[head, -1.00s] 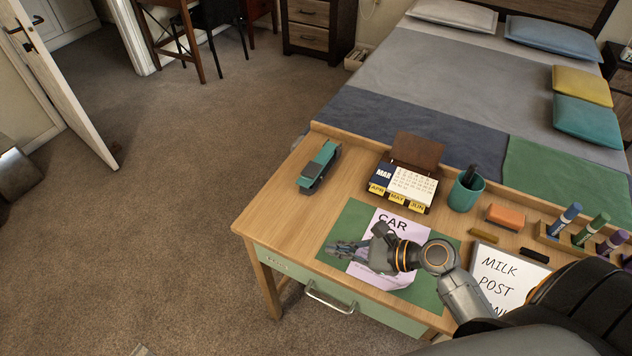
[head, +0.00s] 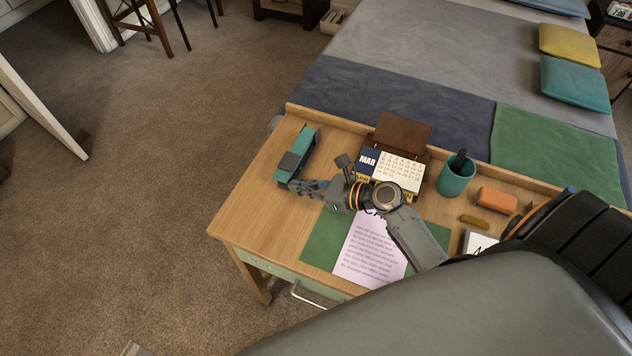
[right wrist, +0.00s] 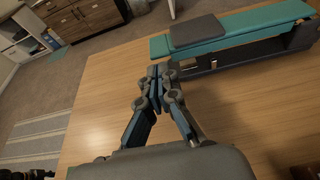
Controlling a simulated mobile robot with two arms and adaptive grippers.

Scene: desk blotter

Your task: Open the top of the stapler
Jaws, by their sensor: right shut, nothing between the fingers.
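The teal and dark stapler (head: 305,143) lies at the left end of the wooden desk, with a dark grey pad on the near part of its top. In the right wrist view the stapler (right wrist: 245,31) runs across the upper right, its teal top lying along the dark base. My right gripper (head: 293,186) is shut and empty at the near end of the stapler. In the right wrist view the gripper (right wrist: 158,72) points at the stapler's padded end; I cannot tell whether it touches. My left gripper is not in view.
A desk calendar (head: 398,168) stands right of the stapler, partly behind my right arm. A teal pen cup (head: 455,180) and an orange eraser (head: 496,200) are farther right. A paper sheet (head: 372,250) lies on the green blotter (head: 322,240). The desk's left front is clear.

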